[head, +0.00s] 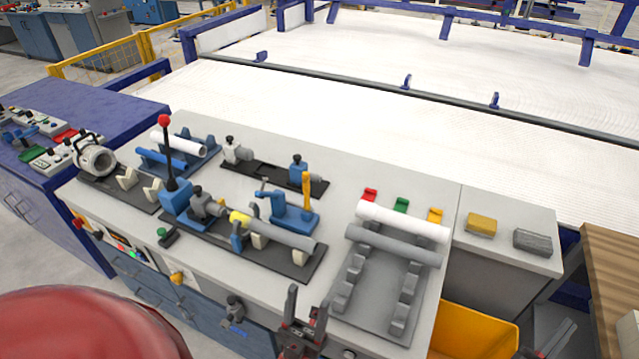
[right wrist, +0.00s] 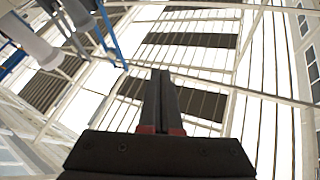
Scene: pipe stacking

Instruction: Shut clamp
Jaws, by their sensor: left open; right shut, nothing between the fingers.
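A blue clamp (head: 289,212) stands on the workbench behind a grey pipe (head: 280,233). Its yellow handle (head: 306,188) stands upright. The pipe lies on a dark fixture plate, with a yellow band near its left end; I cannot tell whether the clamp touches the pipe. My left gripper (head: 306,312) is at the bench's front edge, in front of the clamp and apart from it. Its fingers point up, open and empty. My right gripper (right wrist: 161,85) shows in the right wrist view, its fingers shut together with nothing between them.
A tall lever with a red knob (head: 164,121) rises left of the clamp. A grey rack (head: 375,290) with a white pipe (head: 402,221) and a grey pipe (head: 393,245) stands at the right. A yellow bin (head: 475,332) is below the bench's right end.

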